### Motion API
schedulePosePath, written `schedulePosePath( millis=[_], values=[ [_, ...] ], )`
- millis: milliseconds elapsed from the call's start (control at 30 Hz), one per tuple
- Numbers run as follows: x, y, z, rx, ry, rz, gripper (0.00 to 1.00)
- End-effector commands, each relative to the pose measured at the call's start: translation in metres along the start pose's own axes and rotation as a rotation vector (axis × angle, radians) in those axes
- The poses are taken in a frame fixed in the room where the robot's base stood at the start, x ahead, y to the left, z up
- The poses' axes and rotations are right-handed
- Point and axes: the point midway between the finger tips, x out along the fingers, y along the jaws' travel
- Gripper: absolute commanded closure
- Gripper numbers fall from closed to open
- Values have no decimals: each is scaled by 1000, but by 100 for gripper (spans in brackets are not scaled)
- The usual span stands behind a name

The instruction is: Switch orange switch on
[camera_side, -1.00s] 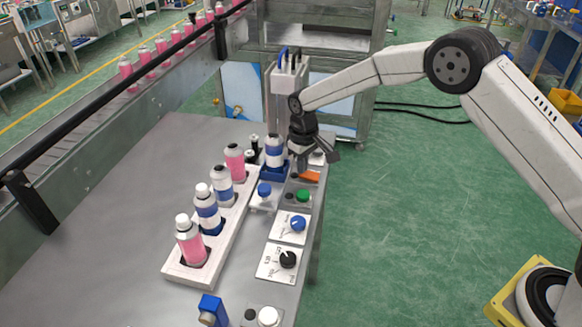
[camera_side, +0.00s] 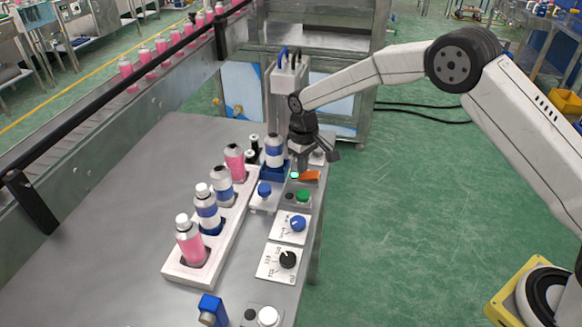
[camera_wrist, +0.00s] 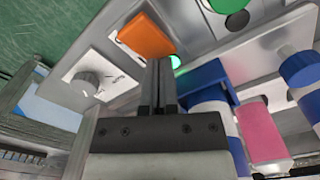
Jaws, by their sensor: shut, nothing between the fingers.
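The orange switch (camera_side: 312,175) is on the panel strip along the table's right edge. It also shows in the wrist view (camera_wrist: 147,37), at the upper middle. A small indicator lamp (camera_side: 294,175) left of the switch glows bright green, and part of its glow shows in the wrist view (camera_wrist: 175,62). My gripper (camera_side: 302,168) is shut and empty, pointing down at the switch's near-lamp end. In the wrist view the fingertips (camera_wrist: 161,62) are right at the switch's lower edge; I cannot tell whether they touch it.
Green (camera_side: 303,195) and blue (camera_side: 298,224) controls and a black dial (camera_side: 288,259) sit nearer on the strip. A white rack (camera_side: 222,243) with several pink and blue cans stands to the left. A can in a blue holder (camera_side: 272,172) stands close beside my gripper.

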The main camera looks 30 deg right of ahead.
Motion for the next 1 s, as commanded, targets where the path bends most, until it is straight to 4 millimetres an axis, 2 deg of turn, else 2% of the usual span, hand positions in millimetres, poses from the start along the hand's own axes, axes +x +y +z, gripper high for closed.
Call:
schedulePosePath(
  millis=[700, 1000],
  values=[
    [-42, 0, 0, 0, 3, 0, 100],
    [-48, 0, 0, 0, 1, 0, 100]
  ],
)
